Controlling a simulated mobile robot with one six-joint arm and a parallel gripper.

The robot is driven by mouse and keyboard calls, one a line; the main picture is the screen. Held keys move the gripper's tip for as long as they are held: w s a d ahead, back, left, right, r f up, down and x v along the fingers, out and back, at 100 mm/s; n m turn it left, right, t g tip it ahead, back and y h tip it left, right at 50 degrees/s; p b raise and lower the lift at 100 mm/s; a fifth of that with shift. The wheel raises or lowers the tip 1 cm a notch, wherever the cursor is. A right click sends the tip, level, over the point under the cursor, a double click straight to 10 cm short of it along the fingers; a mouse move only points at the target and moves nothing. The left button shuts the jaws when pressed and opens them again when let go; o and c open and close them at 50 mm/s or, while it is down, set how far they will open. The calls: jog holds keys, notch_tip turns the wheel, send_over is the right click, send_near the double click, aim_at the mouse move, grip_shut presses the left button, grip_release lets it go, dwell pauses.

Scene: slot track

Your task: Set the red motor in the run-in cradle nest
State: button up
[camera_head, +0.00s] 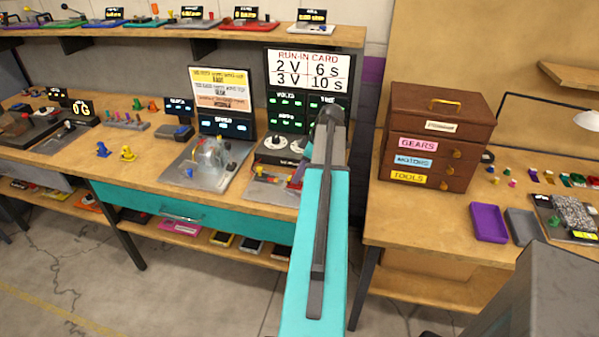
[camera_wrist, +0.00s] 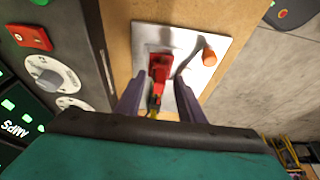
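The red motor (camera_wrist: 159,69) shows in the wrist view over the pale cradle plate (camera_wrist: 180,40), with a darker yellowish part toward me. An orange peg (camera_wrist: 208,53) stands on the plate to its right. My gripper (camera_wrist: 159,78) has its two purple fingers on either side of the motor, with visible gaps, so it looks open. I cannot tell whether the motor is fully seated in the nest. In the head view the cradle plate (camera_head: 268,188) is at the bench's front edge, and my arm hides most of the gripper and motor.
The run-in supply with white dials (camera_head: 281,142) stands just behind the cradle; its dials (camera_wrist: 50,75) are left in the wrist view. A grey rig (camera_head: 205,165) is to the left. A brown drawer cabinet (camera_head: 438,137) stands on the right bench. Floor lies beyond the bench edge.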

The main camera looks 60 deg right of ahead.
jog(key=b+v, duration=0.2)
jog(key=v, duration=1.1)
jog(key=shift+r+b, duration=0.15)
jog(key=shift+b, duration=0.15)
jog(key=shift+w, duration=0.1)
